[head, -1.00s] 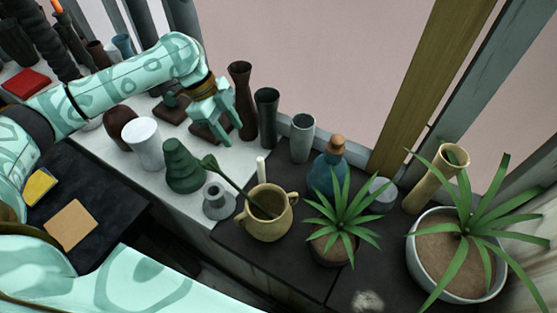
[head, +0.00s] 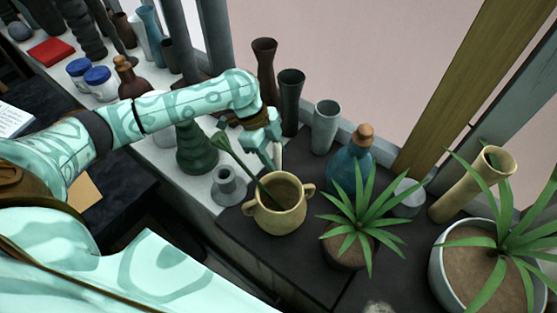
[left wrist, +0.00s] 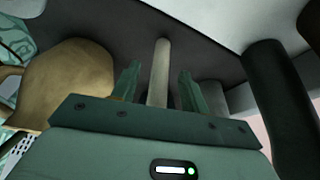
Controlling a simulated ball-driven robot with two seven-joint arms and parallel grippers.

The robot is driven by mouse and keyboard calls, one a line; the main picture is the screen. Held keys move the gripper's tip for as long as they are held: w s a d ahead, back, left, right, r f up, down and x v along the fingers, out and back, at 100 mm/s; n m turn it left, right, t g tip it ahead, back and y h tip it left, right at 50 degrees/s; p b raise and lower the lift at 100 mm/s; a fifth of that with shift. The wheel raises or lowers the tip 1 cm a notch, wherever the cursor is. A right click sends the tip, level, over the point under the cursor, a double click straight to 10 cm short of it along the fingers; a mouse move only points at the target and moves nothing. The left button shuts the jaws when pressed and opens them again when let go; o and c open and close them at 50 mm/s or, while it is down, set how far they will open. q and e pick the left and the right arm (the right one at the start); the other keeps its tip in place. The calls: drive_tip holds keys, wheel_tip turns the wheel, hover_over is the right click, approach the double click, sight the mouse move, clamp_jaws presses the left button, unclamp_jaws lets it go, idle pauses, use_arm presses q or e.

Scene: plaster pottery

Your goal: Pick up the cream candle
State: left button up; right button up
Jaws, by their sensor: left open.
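The cream candle (left wrist: 160,68) stands upright and slim in the left wrist view, in the gap between the two fingers of my left gripper (left wrist: 159,78). The fingers are apart, and a gap shows on each side of the candle. In the head view my left gripper (head: 268,148) is low behind the yellow two-handled pot and hides most of the candle; only a pale strip of it shows (head: 278,154). My right gripper is not in view.
The yellow pot (head: 280,218) with a green ladle in it stands close by.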

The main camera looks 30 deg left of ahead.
use_arm(q)
drive_tip(key=shift+x, duration=0.9)
drive_tip(key=shift+r, duration=0.1)
drive_tip(key=shift+c, duration=1)
clamp_jaws()
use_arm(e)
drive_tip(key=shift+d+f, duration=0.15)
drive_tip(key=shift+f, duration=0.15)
